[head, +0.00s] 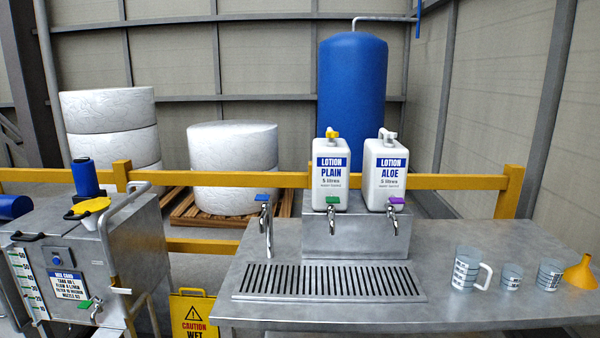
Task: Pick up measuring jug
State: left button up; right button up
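The measuring jug (467,269) stands upright on the right part of the metal bench (350,308). It is clear with dark printed markings, and its handle points to the right. Two smaller clear measuring cups stand to its right, a near one (511,277) and a farther one (549,275). Neither of my grippers shows in the head view.
A drain grate (328,282) lies left of the jug, below several taps. Two lotion bottles, plain (331,176) and aloe (385,176), stand behind it. A yellow funnel (580,271) sits at the right. A metal cart (80,265) and wet-floor sign (194,315) stand left of the bench.

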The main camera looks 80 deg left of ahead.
aim_at(468, 261)
jog(key=j+u, duration=0.1)
jog(key=u, duration=1.95)
